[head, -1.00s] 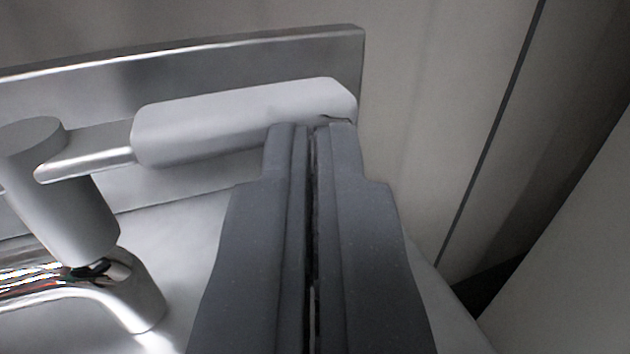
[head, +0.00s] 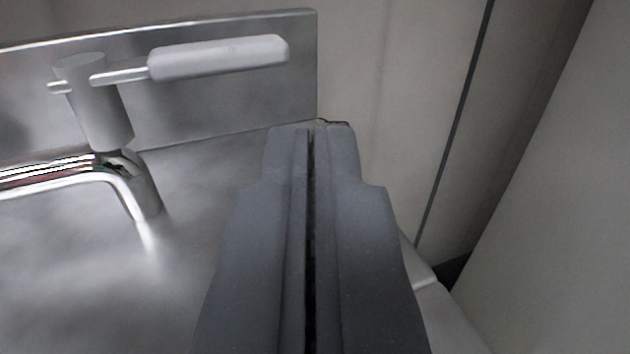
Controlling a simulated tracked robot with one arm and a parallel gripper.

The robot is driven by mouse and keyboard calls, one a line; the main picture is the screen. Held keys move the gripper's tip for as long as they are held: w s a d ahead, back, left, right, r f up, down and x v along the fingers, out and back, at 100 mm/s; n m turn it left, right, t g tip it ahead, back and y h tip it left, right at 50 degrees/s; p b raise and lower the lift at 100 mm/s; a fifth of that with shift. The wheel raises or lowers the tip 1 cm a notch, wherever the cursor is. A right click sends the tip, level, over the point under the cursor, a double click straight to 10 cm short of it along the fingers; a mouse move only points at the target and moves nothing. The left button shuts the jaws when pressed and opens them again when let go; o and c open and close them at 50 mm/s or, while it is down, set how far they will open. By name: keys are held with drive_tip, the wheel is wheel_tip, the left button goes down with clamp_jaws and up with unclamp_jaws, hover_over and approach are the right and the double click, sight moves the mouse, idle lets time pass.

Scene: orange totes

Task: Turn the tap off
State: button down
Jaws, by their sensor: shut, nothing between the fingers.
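The tap's handle (head: 220,58) is a pale grey lever on a thin metal stem. It points to the right from the top of a grey upright cylinder (head: 100,105). The chrome tap spout (head: 60,178) runs to the left below it, and a chrome stub (head: 140,195) goes down to the metal surface. No water stream shows in view. My gripper (head: 311,130) is shut and empty.
A steel backsplash (head: 200,115) stands behind the tap. The steel counter (head: 190,260) lies below and is clear. Pale wall panels (head: 390,80) with a dark seam stand to the right, and a large plain panel (head: 560,220) fills the far right.

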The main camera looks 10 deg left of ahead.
drive_tip(key=s+d, duration=0.2)
drive_tip(key=s, duration=0.1)
drive_tip(key=s+d+p, duration=0.1)
drive_tip(key=s+d, duration=0.1)
drive_tip(key=shift+s, duration=0.25)
drive_tip(key=s+d+r+m+h+p, duration=0.1)
drive_tip(key=s+d+r, duration=0.2)
drive_tip(key=r, duration=0.7)
drive_tip(key=s+d+r+h, duration=0.15)
drive_tip(key=d+r, duration=0.25)
drive_tip(key=r, duration=0.6)
drive_tip(key=s+d+r+m+h+p, duration=0.1)
drive_tip(key=s+d+r, duration=0.2)
drive_tip(key=r, duration=0.7)
drive_tip(key=s+d+r+g, duration=0.1)
drive_tip(key=s+d+r, duration=0.2)
drive_tip(key=s+r, duration=0.5)
drive_tip(key=s+d+r+g+p, duration=0.1)
drive_tip(key=s+d+r, duration=0.2)
drive_tip(key=s+r, duration=0.5)
drive_tip(key=s+h, duration=0.1)
drive_tip(key=s, duration=0.3)
drive_tip(key=shift+r+m+p, duration=0.3)
drive_tip(key=shift+m, duration=0.1)
drive_tip(key=shift+s+d, duration=0.1)
